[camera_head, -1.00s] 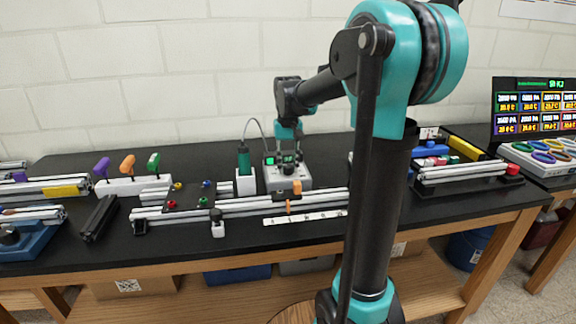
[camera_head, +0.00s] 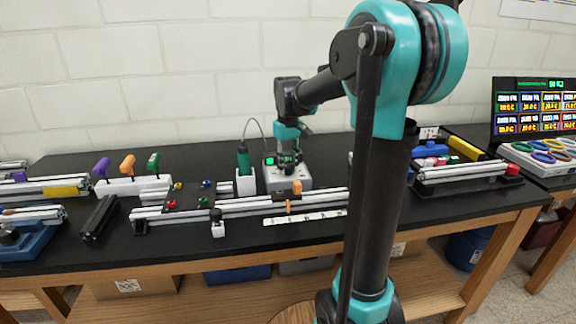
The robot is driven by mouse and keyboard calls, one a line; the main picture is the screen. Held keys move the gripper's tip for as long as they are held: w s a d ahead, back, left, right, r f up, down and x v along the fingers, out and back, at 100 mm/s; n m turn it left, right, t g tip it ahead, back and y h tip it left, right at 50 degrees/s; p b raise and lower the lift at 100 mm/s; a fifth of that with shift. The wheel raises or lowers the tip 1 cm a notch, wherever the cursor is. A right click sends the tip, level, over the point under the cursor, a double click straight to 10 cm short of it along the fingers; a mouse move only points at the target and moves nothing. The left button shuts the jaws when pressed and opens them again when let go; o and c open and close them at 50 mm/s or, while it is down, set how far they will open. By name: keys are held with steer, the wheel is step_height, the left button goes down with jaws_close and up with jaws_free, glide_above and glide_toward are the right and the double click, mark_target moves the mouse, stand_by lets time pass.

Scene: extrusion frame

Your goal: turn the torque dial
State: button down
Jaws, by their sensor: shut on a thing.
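A light grey control box (camera_head: 298,178) with a small green-lit screen (camera_head: 270,161) stands on the black bench, behind the aluminium rails. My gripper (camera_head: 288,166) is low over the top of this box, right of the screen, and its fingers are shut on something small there. The torque dial appears to be what sits between the fingers, but the gripper hides it. A green electric screwdriver (camera_head: 243,160) stands upright in a white holder (camera_head: 245,184) just left of the box, with a cable looping up from it.
Aluminium rails (camera_head: 250,206) with an orange clamp (camera_head: 297,187) lie in front of the box. Purple, orange and green-handled tools (camera_head: 127,165) stand in a rack at left. Open bench lies behind the rack.

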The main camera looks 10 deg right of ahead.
mark_target(288, 166)
steer(key=c, duration=1.2)
jaws_free()
step_height(288, 166, up, 12)
steer(key=shift+r, duration=0.1)
